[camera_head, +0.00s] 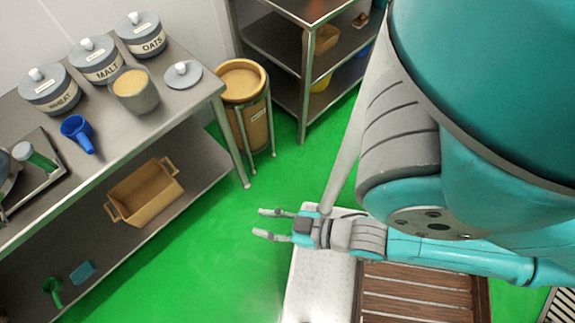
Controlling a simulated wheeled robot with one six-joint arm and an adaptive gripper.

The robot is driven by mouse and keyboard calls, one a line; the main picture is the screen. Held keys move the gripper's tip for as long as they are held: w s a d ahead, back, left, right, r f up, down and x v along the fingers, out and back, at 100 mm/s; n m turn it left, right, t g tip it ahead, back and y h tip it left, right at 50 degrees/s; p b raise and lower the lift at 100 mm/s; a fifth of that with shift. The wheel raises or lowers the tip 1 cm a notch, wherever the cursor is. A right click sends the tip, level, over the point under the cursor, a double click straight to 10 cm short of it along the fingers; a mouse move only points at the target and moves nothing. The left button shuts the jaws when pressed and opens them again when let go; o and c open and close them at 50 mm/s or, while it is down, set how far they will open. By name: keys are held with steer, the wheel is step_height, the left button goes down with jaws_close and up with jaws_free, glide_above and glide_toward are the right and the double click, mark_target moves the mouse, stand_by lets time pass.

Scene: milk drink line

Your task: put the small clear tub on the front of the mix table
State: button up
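My gripper (261,222) is in the middle of the view, pointing left. Its two fingers are apart, and I see nothing between them, only green floor beyond. I cannot make out a small clear tub anywhere in this view. A steel table (183,112) stands at the left, apart from my gripper; I cannot tell from any label whether it is the mix table. Its front edge runs diagonally, with some bare top near the right corner. My arm hides much of the right side.
Lidded canisters marked WHEAT (50,92), MALT (97,62) and OATS (140,35), a filled grey pot (136,92) and a blue scoop (77,132) stand on the table. A tan box (146,190) sits on its lower shelf. A tan barrel (256,128) and steel shelving (272,42) stand behind. Green floor lies open between.

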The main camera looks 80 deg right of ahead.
steer(key=s+a+r, duration=0.1)
steer(key=s+r, duration=0.2)
steer(key=s, duration=0.2)
steer(key=shift+r+n+t+y, duration=0.3)
steer(key=shift+n+y, duration=0.1)
